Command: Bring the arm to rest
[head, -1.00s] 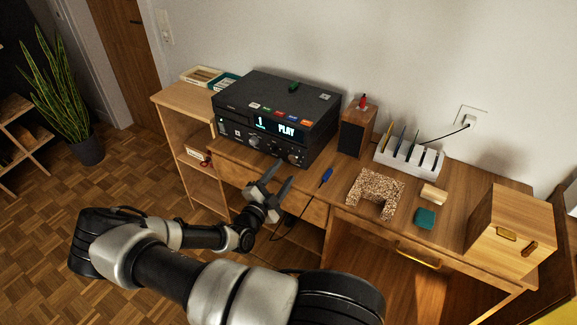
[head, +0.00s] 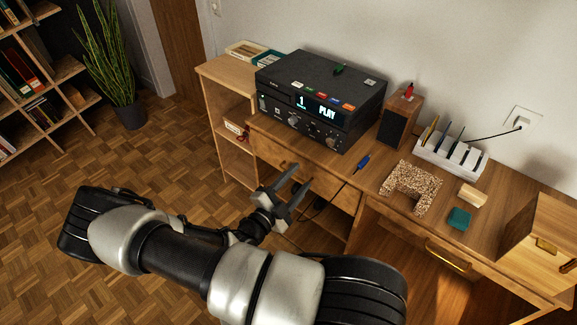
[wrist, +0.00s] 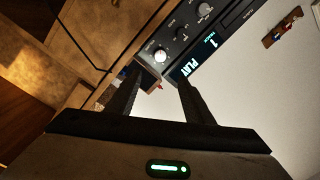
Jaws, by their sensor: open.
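My gripper (head: 287,196) is open and empty in the head view, in front of the desk's left drawer and below the black player. My arm is folded low across the bottom of the picture, over the floor. In the wrist view my gripper's two dark fingers (wrist: 158,95) stand apart with nothing between them. Beyond them the black player (wrist: 180,35) shows its knobs and a lit "PLAY" display. The same player (head: 320,98) stands on the desk (head: 345,176) in the head view.
On the desk are a blue pen-like object (head: 362,161), a speckled U-shaped block (head: 410,187), a teal block (head: 459,217), a white rack (head: 452,155) and a wooden speaker (head: 399,120). A wooden cabinet (head: 545,240) stands at right. The floor (head: 150,170) at left is clear.

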